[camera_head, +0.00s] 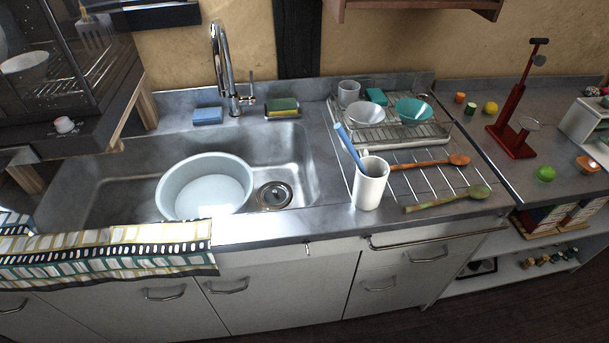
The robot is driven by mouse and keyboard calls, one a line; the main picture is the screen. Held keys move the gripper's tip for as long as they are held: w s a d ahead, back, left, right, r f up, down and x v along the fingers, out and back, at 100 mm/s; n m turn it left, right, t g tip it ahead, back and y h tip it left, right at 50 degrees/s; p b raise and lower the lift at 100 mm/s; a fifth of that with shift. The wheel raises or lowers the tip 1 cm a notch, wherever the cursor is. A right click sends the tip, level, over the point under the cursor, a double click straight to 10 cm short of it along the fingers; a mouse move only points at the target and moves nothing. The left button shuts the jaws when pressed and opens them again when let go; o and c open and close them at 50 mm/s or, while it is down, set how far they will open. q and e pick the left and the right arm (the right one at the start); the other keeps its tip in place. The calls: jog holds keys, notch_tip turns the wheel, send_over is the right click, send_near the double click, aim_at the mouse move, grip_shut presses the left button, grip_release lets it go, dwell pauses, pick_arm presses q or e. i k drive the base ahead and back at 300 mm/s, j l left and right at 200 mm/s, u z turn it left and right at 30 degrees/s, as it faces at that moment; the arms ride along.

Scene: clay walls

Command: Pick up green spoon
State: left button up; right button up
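A green spoon (447,199) lies on the metal drainer bars near the counter's front edge, right of a white mug. Its bowl points right and its handle points left toward the mug. The white mug (370,185) stands upright with a blue-handled utensil (349,146) leaning in it. An orange-brown wooden spoon (430,163) lies behind the green spoon, apart from it. Neither of my grippers shows in the head view.
A sink (290,160) with a pale round basin (204,187) is at left. A dish rack (440,130) with bowls stands behind the spoons. A red stand (513,135) and a green fruit (545,173) are on the right counter. A striped towel (110,246) hangs over the front edge.

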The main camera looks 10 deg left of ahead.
aim_at(477, 192)
jog(key=l+u, duration=0.1)
jog(key=u, duration=1)
jog(key=l+u, duration=0.35)
jog(key=k+l+u, duration=0.2)
jog(key=l+u, duration=0.15)
jog(key=l, duration=0.15)
jog(key=k+l+u, duration=0.2)
jog(key=l+u, duration=0.15)
jog(key=k+l+u, duration=0.2)
jog(key=l+u, duration=0.15)
jog(key=k+l+u, duration=0.35)
jog(key=i, duration=0.1)
